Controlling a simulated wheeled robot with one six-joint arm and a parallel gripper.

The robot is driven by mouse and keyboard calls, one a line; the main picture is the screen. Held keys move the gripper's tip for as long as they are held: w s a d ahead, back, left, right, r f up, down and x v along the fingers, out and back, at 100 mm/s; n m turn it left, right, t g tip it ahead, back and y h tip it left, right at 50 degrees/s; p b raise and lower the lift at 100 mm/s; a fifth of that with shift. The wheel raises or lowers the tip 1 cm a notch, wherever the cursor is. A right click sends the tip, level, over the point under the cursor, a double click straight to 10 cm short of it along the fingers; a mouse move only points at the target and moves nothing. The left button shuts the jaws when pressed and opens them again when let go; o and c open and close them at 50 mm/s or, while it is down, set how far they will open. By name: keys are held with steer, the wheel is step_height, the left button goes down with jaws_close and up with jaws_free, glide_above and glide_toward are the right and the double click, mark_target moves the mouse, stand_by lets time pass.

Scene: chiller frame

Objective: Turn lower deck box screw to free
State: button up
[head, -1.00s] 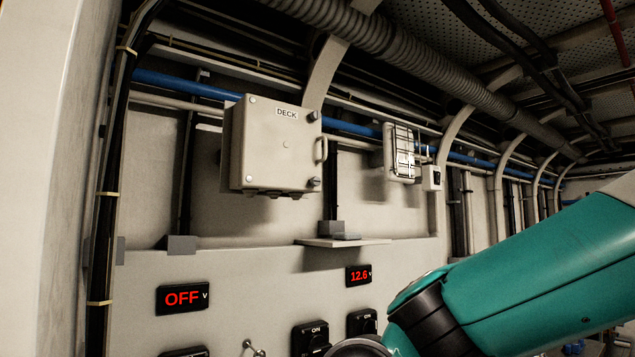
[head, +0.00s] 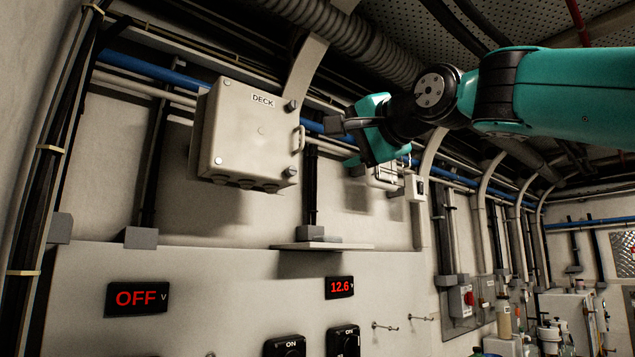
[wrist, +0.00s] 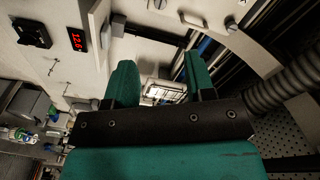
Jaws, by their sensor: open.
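The pale grey deck box (head: 245,145), labelled DECK, hangs on the wall left of centre in the head view. Its lid is shut. The lower deck box screw (head: 290,172) is a dark knob at the lid's lower right corner. In the wrist view the box's edge (wrist: 200,8) shows at the top, with the lower screw (wrist: 160,4) at the picture's edge. My gripper (head: 365,135) is to the right of the box, apart from it. In the wrist view its teal fingers (wrist: 160,75) are spread and empty. The screw's turned position cannot be told.
A smaller clear-fronted box (head: 382,175) is partly hidden behind my gripper. A small shelf (head: 322,247) sticks out below the deck box. The upper screw (head: 292,105) and a handle (head: 300,139) are on the box's right side. Pipes and a ribbed hose (head: 345,45) run above.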

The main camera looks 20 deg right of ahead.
mark_target(293, 171)
steer(key=p, duration=0.3)
steer(key=w+p, duration=0.1)
steer(key=p, duration=0.3)
steer(key=w+r+p, duration=0.1)
steer(key=p, duration=0.2)
steer(key=shift+w+a+p, duration=0.25)
steer(key=shift+a+p, duration=0.05)
steer(key=shift+p, duration=0.7)
steer(key=p+x, duration=0.2)
steer(key=x, duration=0.3)
steer(key=p+x, duration=0.3)
steer(key=x, duration=0.1)
steer(key=p+x, duration=0.2)
steer(key=x, duration=0.3)
steer(key=shift+w+a+f, duration=0.1)
steer(key=shift+w+f, duration=0.25)
steer(key=shift+f, duration=0.05)
steer(key=shift+c, duration=0.3)
jaws_close()
